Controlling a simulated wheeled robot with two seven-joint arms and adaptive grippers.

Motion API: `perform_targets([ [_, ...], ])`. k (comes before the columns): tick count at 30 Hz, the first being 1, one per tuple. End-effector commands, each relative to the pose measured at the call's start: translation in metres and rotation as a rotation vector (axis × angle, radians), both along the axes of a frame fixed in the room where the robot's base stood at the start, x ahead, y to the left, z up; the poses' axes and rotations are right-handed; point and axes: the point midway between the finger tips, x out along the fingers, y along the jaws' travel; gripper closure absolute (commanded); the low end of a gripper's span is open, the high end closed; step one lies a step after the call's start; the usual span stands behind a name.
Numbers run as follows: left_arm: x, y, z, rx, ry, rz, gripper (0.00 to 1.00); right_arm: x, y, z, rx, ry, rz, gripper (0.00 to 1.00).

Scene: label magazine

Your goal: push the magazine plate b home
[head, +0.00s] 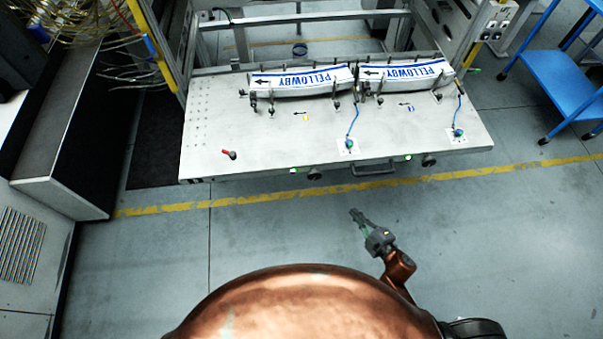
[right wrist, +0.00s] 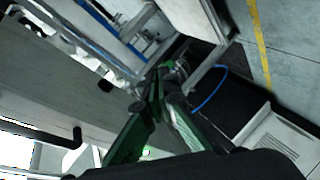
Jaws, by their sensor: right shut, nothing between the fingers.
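A wide pale grey magazine plate (head: 265,135) spans the machine frame in the head view. It has a bar handle (head: 375,168) on its front edge. I see no letter marking it as plate b. Two label stacks (head: 302,80) (head: 405,74) printed PELLOWBY lie side by side on its rear part, between upright pins. My right gripper (head: 355,214) is shut and empty, over the floor in front of the plate and apart from it. Its green and grey fingers (right wrist: 160,76) also show in the right wrist view. My left gripper is not in view.
Black knobs (head: 314,174) (head: 429,160) stick out of the plate's front edge. A red-handled lever (head: 229,154) and blue hoses (head: 352,120) stand on top. A blue cart (head: 562,80) stands at right, a grey cabinet (head: 62,195) at left. The floor before the plate is clear.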

Motion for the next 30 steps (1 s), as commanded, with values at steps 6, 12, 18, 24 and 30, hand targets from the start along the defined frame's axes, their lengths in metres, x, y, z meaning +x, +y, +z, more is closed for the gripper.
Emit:
perform_targets([
  [6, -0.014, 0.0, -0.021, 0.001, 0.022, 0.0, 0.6, -0.003, 0.096, 0.148, -0.188, -0.409, 0.356, 1.0],
  [12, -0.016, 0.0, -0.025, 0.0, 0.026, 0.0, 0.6, -0.022, 0.13, 0.194, -0.265, -0.551, 0.475, 1.0],
  [18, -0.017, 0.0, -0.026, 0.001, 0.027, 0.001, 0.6, -0.008, 0.148, 0.199, -0.27, -0.564, 0.482, 1.0],
  [24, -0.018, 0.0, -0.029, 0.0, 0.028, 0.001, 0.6, 0.02, 0.177, 0.198, -0.269, -0.562, 0.48, 1.0],
  [30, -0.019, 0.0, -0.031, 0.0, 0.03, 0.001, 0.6, 0.047, 0.206, 0.198, -0.268, -0.56, 0.48, 1.0],
])
